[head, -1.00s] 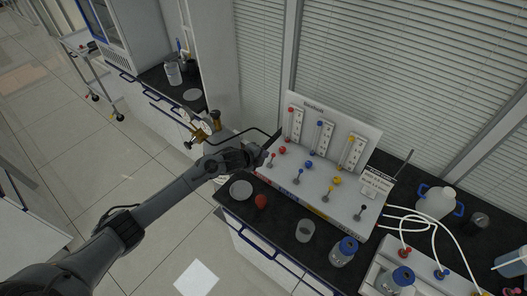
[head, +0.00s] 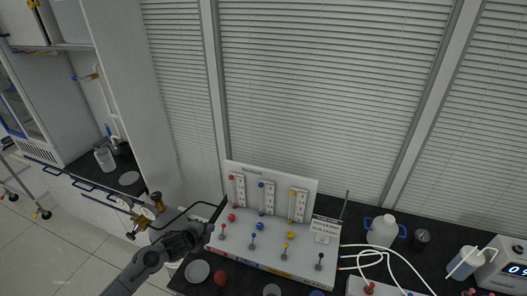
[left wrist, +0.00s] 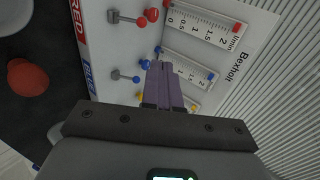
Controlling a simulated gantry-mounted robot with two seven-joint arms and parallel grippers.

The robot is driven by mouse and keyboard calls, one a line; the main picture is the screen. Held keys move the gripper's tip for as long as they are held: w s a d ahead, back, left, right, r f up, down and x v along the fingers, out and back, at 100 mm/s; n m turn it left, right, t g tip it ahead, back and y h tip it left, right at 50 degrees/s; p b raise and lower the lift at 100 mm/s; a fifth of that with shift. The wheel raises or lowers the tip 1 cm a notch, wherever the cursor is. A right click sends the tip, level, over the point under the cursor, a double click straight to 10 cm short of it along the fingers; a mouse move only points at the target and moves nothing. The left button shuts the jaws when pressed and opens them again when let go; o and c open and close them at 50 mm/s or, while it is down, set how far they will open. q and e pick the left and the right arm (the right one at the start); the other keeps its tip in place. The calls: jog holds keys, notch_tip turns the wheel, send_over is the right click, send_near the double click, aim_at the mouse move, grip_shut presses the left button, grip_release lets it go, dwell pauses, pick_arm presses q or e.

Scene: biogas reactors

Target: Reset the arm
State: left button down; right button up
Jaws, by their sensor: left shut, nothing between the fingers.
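My left gripper (head: 218,214) is at the left edge of the white gas panel (head: 285,262) in the head view. In the left wrist view its fingers (left wrist: 165,85) are shut together with nothing between them, in front of the panel face. The panel has red, blue and yellow flowmeters, with knobs and small levers below them. A red lever (left wrist: 128,19) and a blue lever (left wrist: 125,76) show close to the fingers. I cannot tell whether the fingertips touch the panel. My right gripper is not in view.
The panel stands on a black counter (head: 345,215) by window blinds. A red round object (head: 221,279) and a pale disc (head: 197,271) lie in front of it. A white jug (head: 382,230), white tubes and a display device (head: 503,265) are to the right. A gauge (head: 149,211) is at left.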

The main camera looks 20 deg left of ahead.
pick_arm(q)
jog(key=s+d+f+p, duration=0.1)
jog(key=s+d+f, duration=0.1)
jog(key=s, duration=0.1)
jog(key=s+d+f+g+p, duration=0.1)
jog(key=s+f, duration=0.2)
jog(key=s+d+f+g+h+p, duration=0.1)
jog(key=s+d+f, duration=0.1)
jog(key=s+f, duration=0.1)
jog(key=shift+s+d+f, duration=0.2)
jog(key=shift+s+d, duration=0.05)
jog(key=shift+d, duration=0.1)
jog(key=s+d+r+n+g+h+p, duration=0.1)
jog(key=s+d+r+n+p, duration=0.2)
jog(key=s+d, duration=1)
jog(key=s+a+r+n+g+y+p, duration=0.2)
jog(key=s+r+n+g+p, duration=0.1)
jog(key=s+r+n, duration=1)
notch_tip(320, 180, up, 4)
jog(key=shift+s+a+r+g+y+p, duration=0.1)
jog(key=shift+s+a+g+y+p, duration=0.4)
jog(key=shift+s, duration=0.55)
jog(key=shift+d, duration=0.15)
